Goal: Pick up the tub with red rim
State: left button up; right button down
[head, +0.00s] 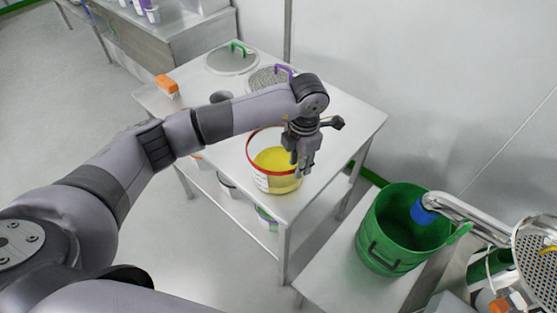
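The tub with red rim (262,181) stands upright on the steel table, near its front corner. It has yellow contents and a white label on its side. My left gripper (302,171) points down at the right side of the tub and covers part of its red rim. Its fingers overlap the tub wall in the head view. I cannot tell whether they touch the rim or how far apart they are. My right gripper is not in view.
The steel table (345,115) also holds an orange object (166,84), a sieve with a green handle (231,59) and one with a purple handle (268,77). More tubs sit on the shelf below. A green bin (384,256) stands at the lower right by metal equipment.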

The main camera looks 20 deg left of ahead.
aim_at(293, 179)
pick_arm(q)
jog(key=shift+f, duration=0.35)
jog(key=f+p, duration=0.2)
jog(key=f, duration=0.1)
jog(key=s+f, duration=0.1)
jog(key=shift+s+a+f+p, duration=0.1)
jog(key=shift+a+f+p, duration=0.2)
jog(key=shift+a+p, duration=0.1)
jog(key=shift+f, duration=0.35)
jog(key=shift+c, duration=0.2)
grip_shut()
